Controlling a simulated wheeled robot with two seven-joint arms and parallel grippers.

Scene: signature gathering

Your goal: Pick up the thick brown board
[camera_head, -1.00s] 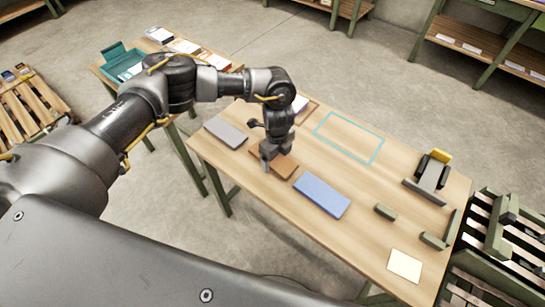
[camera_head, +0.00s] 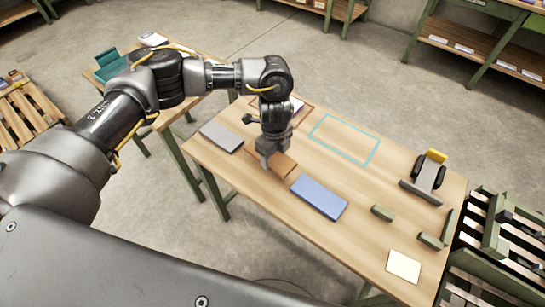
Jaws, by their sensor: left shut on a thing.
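The thick brown board (camera_head: 285,165) is at the left part of the wooden table, between a grey board (camera_head: 222,137) and a blue board (camera_head: 319,198). My left gripper (camera_head: 268,160) reaches down from above and is shut on the brown board. The gripper hides part of the board. I cannot tell for sure whether the board is clear of the tabletop. My right gripper is not in view.
A cyan outlined rectangle (camera_head: 345,139) marks a bare area of the table (camera_head: 380,203). A clamp-like device (camera_head: 428,176), small green blocks (camera_head: 382,213) and a cream sheet (camera_head: 403,266) are at the right. A side table with a teal tray (camera_head: 110,65) stands at the back left.

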